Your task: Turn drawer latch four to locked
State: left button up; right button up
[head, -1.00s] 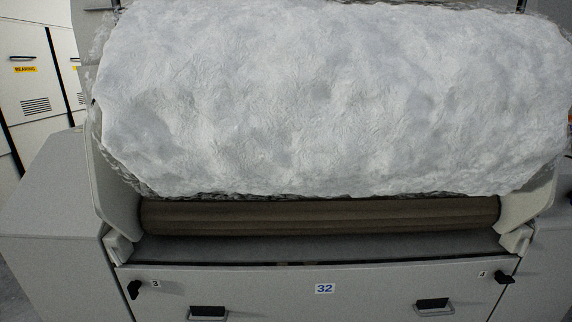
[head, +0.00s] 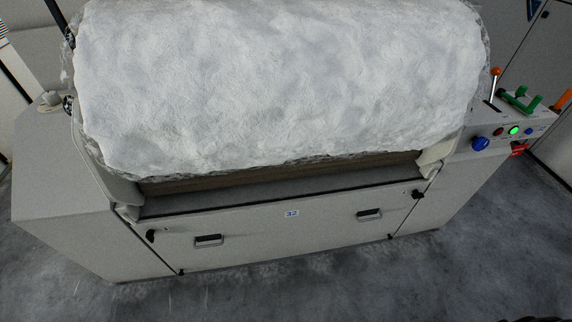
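Drawer latch four (head: 417,194) is a small black knob at the upper right corner of the grey drawer front (head: 300,232). Its handle appears to point sideways to the right; its number is too small to read now. The matching black latch three (head: 151,234) sits at the upper left corner, its handle pointing more downward. Two black drawer pulls, one left (head: 208,240) and one right (head: 369,213), lie between them, with a label 32 (head: 291,213). Neither of my grippers shows clearly.
A large white fibre roll (head: 280,85) rests above a brown roller (head: 280,175). A control panel at right has a blue knob (head: 480,143), a green lit button (head: 513,130) and an orange-topped lever (head: 495,72). Grey floor (head: 330,285) in front is clear. A dark shape touches the bottom right corner.

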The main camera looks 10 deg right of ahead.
aim_at(416, 195)
jog(key=z, duration=1.6)
jog(key=i+l+u, duration=0.1)
jog(key=l, duration=0.25)
jog(key=i+l+u, duration=0.1)
jog(key=i+l, duration=0.15)
jog(key=i+l+u, duration=0.1)
jog(key=l, duration=0.35)
jog(key=i+l+u, duration=0.1)
jog(key=l, duration=0.25)
jog(key=i+l+u, duration=0.1)
jog(key=i+l, duration=0.15)
jog(key=l, duration=0.15)
jog(key=i+l, duration=0.15)
jog(key=l, duration=0.25)
jog(key=i+l+u, duration=0.15)
jog(key=l, duration=0.2)
